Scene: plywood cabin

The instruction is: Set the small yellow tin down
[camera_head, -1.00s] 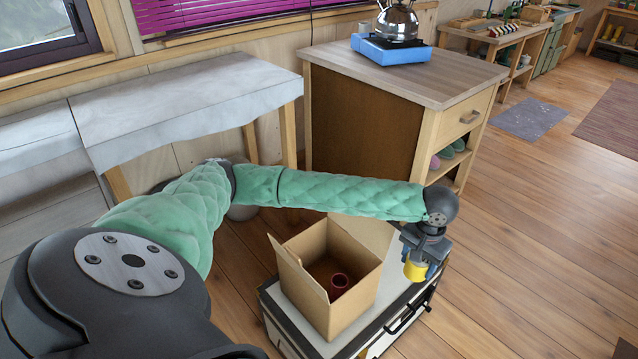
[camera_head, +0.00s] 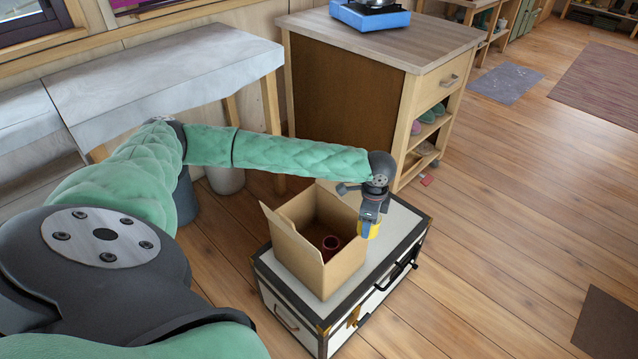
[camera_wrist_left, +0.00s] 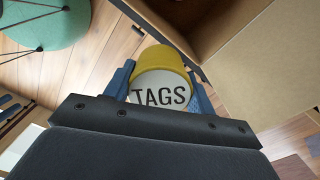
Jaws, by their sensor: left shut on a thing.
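My left gripper (camera_head: 370,219) is shut on the small yellow tin (camera_head: 374,230). It holds the tin right beside the right wall of an open cardboard box (camera_head: 345,266). In the left wrist view the tin (camera_wrist_left: 163,62) sits between the blue fingers, its white face marked "TAGS" toward the camera. The box (camera_wrist_left: 270,60) fills the upper right there. I cannot tell whether the tin touches the box or the trunk beneath. My right gripper is not in view.
The box stands on a white trunk with black edges (camera_head: 408,222). A dark red cup (camera_head: 331,245) is inside the box. Bare trunk top shows right of the box. A wooden cabinet (camera_head: 345,100) with a blue stove (camera_head: 370,16) stands behind. Floor is open to the right.

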